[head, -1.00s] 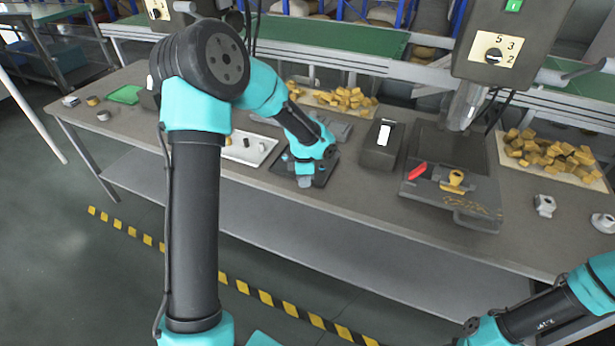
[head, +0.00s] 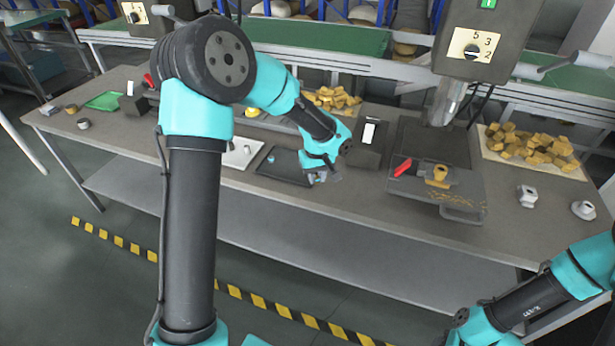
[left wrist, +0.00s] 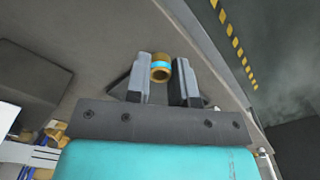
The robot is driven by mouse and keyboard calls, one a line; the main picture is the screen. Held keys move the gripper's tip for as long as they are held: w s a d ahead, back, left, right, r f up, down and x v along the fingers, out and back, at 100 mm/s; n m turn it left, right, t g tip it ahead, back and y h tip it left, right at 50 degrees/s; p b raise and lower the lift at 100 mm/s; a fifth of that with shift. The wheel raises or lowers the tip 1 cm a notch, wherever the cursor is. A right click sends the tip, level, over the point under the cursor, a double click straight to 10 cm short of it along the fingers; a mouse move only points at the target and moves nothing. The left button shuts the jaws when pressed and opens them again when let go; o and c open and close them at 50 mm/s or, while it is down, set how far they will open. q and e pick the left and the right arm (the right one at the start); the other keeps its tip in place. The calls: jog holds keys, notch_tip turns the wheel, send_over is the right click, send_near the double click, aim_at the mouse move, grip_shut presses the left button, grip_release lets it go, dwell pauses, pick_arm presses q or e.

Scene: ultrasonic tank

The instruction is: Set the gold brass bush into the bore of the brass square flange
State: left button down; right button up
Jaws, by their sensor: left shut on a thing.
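My left gripper (head: 328,178) is at the right front edge of a dark tray (head: 283,178), above the bench. In the left wrist view its fingers (left wrist: 162,80) are shut on the gold brass bush (left wrist: 160,62), a short ring with a light-blue band and an open end showing. In the head view I cannot make out the bush clearly at the gripper. A brass part with an upright round hub, which looks like the brass square flange (head: 439,176), sits on the dark machine table to the right, apart from the gripper. My right gripper is out of the picture; only its arm shows.
A red handle (head: 402,168) lies beside the flange. Pale metal parts (head: 526,196) stand at the right. The bench front before the box is clear.

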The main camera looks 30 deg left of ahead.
pick_arm(q)
jog(key=d+r+m, duration=0.2)
jog(key=d+m, duration=0.4)
jog(key=m, duration=0.6)
jog(key=shift+w+r, duration=0.15)
jog(key=shift+w, duration=0.2)
